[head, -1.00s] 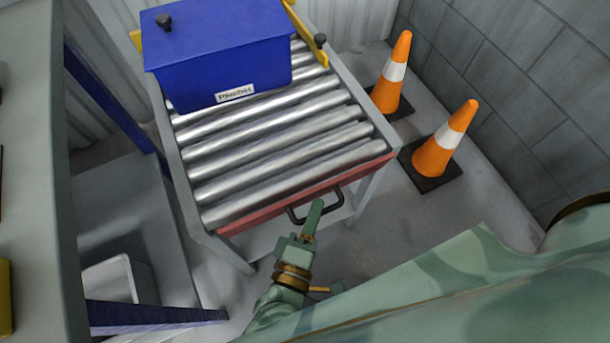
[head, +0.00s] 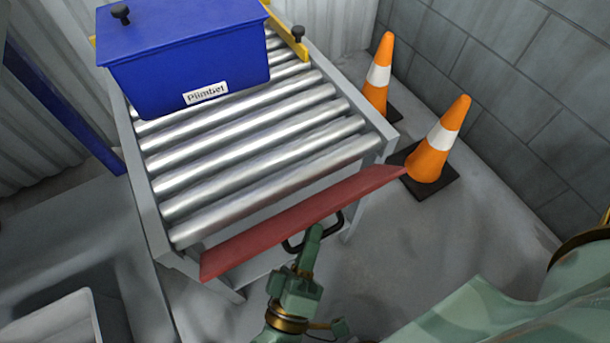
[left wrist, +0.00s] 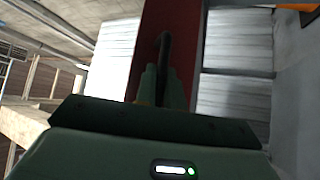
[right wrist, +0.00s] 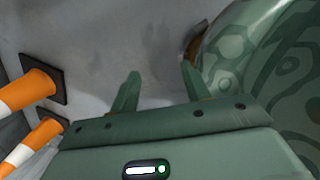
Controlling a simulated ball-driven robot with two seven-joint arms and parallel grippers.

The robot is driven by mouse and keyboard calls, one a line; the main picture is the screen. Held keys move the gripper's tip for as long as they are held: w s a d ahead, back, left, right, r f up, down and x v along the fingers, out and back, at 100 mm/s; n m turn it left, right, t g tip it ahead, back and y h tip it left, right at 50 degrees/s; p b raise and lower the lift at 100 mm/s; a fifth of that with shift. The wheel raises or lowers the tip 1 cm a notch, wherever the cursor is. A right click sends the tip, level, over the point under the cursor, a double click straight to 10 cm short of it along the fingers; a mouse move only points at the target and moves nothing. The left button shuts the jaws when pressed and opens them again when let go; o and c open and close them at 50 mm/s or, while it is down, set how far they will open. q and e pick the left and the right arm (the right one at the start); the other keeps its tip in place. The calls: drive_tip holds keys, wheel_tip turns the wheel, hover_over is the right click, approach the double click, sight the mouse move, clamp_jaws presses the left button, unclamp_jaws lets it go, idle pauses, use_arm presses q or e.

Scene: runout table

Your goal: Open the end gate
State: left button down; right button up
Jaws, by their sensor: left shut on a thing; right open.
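The end gate (head: 300,222) is a long red bar across the near end of the roller table (head: 153,222). It stands tipped outward, with a gap between it and the last roller. My left gripper (head: 312,238) is shut on the gate's black handle (head: 337,223). In the left wrist view the fingers (left wrist: 162,88) close around the handle (left wrist: 164,50), with the red gate (left wrist: 183,22) behind it. The fingers partly hide the handle. My right gripper (right wrist: 160,85) is open and empty above the floor; it does not show clearly in the head view.
A blue lidded box (head: 190,62) sits on the rollers towards the far end, by a yellow bar (head: 287,37) with a black knob. Two orange cones (head: 432,155) (head: 377,85) stand right of the table. A pale bin (head: 55,322) is at lower left.

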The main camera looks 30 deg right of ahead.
use_arm(q)
drive_tip(key=shift+f, duration=0.35)
drive_tip(key=shift+w+f+b, duration=0.15)
drive_tip(key=shift+f+b, duration=0.45)
drive_tip(key=shift+f, duration=2.2)
use_arm(e)
drive_tip(key=w+r, duration=0.4)
drive_tip(key=w, duration=0.1)
drive_tip(key=shift+d+t+h, duration=0.25)
drive_tip(key=shift+t+h, duration=0.05)
drive_tip(key=shift+t, duration=0.1)
drive_tip(key=shift+n, duration=0.3)
